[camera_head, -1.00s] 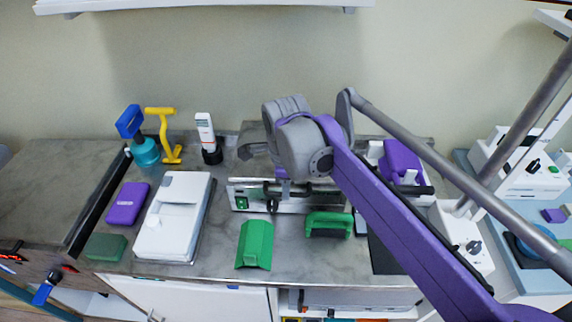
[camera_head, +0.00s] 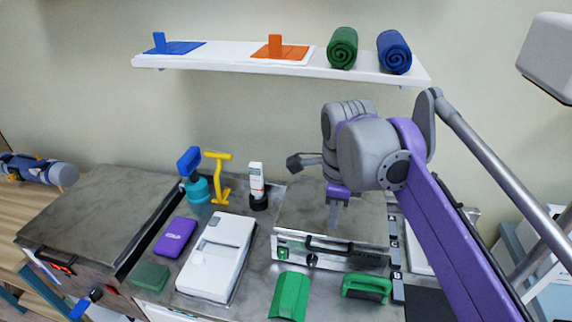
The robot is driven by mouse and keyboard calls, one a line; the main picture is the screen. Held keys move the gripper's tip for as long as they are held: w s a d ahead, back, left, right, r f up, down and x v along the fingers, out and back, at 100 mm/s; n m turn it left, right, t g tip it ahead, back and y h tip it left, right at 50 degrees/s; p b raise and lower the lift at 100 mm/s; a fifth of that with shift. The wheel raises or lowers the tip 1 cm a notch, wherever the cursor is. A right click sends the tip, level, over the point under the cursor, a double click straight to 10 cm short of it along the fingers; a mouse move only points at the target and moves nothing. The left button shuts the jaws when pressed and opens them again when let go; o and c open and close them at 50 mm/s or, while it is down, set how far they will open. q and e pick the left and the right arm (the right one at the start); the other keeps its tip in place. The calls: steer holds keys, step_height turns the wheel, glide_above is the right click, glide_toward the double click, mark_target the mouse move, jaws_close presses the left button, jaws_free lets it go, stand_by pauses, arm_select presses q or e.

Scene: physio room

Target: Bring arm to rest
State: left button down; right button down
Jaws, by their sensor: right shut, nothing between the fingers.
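My right arm comes in from the lower right of the head view, a purple link leading up to a bulky grey joint. My right gripper (camera_head: 335,218) hangs below that joint from a purple wrist part. Its narrow grey fingers point down and are together, with nothing between them. It is in front of or above the grey metal box (camera_head: 290,215) on the counter; I cannot tell whether it touches the box. My left gripper is not in view.
Yellow (camera_head: 219,180) and blue (camera_head: 190,163) tools stand behind. A white shelf (camera_head: 225,61) with rolled towels (camera_head: 342,48) hangs above.

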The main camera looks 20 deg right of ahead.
steer(key=s+a+f+n+t, duration=0.1)
steer(key=s+a+f+n, duration=0.1)
steer(key=s+f+n, duration=0.2)
steer(key=s+a+f+n+t, duration=0.2)
steer(key=s+f+n, duration=0.2)
steer(key=f+n, duration=0.6)
steer(key=s+a+f+n+t, duration=0.1)
steer(key=s+a+f+n, duration=0.1)
steer(key=f+n, duration=0.6)
steer(key=shift+s+n+t, duration=0.3)
steer(key=shift+s+n, duration=0.6)
steer(key=shift+n, duration=0.2)
